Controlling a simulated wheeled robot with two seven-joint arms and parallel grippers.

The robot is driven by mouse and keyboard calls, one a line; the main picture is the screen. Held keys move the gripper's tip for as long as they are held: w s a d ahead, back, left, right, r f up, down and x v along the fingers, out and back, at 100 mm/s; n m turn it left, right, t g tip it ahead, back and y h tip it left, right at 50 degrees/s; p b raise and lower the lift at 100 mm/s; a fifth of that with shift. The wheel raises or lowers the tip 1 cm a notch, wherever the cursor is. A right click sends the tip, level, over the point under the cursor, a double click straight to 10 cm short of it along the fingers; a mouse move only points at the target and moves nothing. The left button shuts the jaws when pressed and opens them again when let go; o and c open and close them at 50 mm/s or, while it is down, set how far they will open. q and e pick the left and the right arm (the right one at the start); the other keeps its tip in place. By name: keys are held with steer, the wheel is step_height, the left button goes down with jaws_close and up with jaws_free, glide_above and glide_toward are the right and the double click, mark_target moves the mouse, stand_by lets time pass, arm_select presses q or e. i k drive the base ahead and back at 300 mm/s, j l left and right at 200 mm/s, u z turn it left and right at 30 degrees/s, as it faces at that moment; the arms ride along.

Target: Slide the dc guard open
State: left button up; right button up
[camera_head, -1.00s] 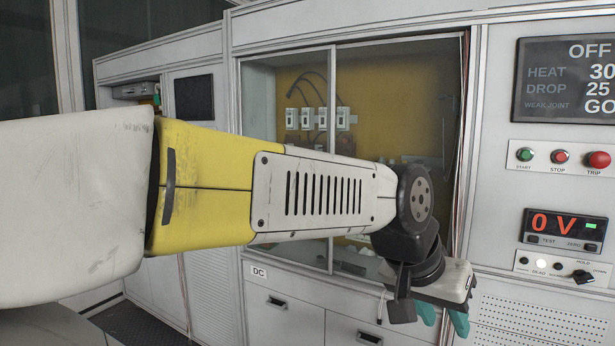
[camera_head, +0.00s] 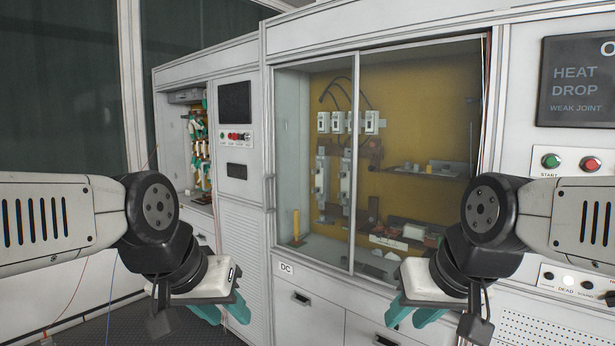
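The DC guard appears as framed glass (camera_head: 313,130) across the front of the large cabinet, with an upright bar (camera_head: 355,165) between its left and right parts. A DC label (camera_head: 286,268) sits below its lower left corner. A vertical handle (camera_head: 269,192) stands at the frame's left edge. I cannot tell whether clear glass covers the right part. My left gripper (camera_head: 224,313) is low, left of the label, with its teal fingers apart and empty. My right gripper (camera_head: 410,316) is low in front of the cabinet's lower right, fingers apart and empty. Neither visibly touches the guard.
Inside the cabinet are fuse holders (camera_head: 343,123), a yellow post (camera_head: 296,224) and a shelf (camera_head: 425,172). Drawers (camera_head: 312,309) lie below. A second cabinet with a dark screen (camera_head: 235,102) stands left. A control panel (camera_head: 573,162) is at right.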

mark_target(356, 53)
steer(key=i+j, duration=0.55)
steer(key=j, duration=0.25)
steer(key=i+j, duration=0.3)
steer(key=i+j+z, duration=0.1)
steer(key=i+j, duration=0.15)
steer(key=j, duration=0.2)
steer(key=i+j, duration=0.3)
steer(key=j, duration=0.15)
steer(key=i+j, duration=0.25)
steer(key=j, duration=0.15)
